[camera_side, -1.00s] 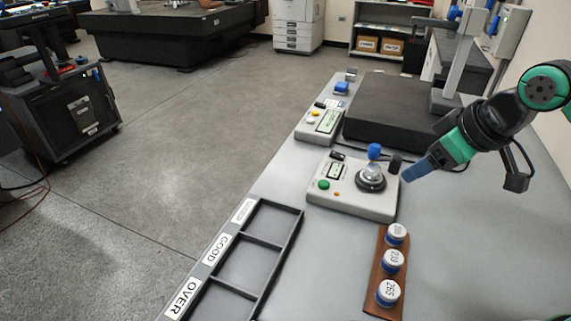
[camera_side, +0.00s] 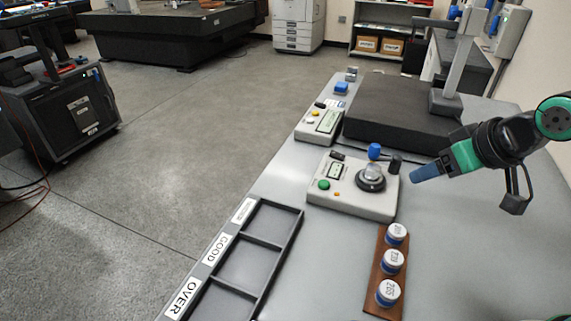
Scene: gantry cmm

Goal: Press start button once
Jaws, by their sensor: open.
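The green button (camera_side: 324,184), which looks like the start button, is at the left front of a light grey device (camera_side: 350,205) on the bench. The device also carries a small display (camera_side: 335,171), a tiny orange button or lamp (camera_side: 337,194) and a round black-ringed seat (camera_side: 370,183) with a clear or metallic part in it. My gripper (camera_side: 415,176) has blue fingers and hangs in the air just right of the device, pointing left. It is open with nothing seen in it, though the finger gap is not clear from this side. It is well apart from the green button.
A blue-topped knob (camera_side: 375,151) and a dark post (camera_side: 394,164) stand at the device's back right. A second device (camera_side: 319,124) and a black slab (camera_side: 398,115) lie behind. A wooden rack (camera_side: 375,275) with three labelled pucks and a sorting tray (camera_side: 272,267) are in front.

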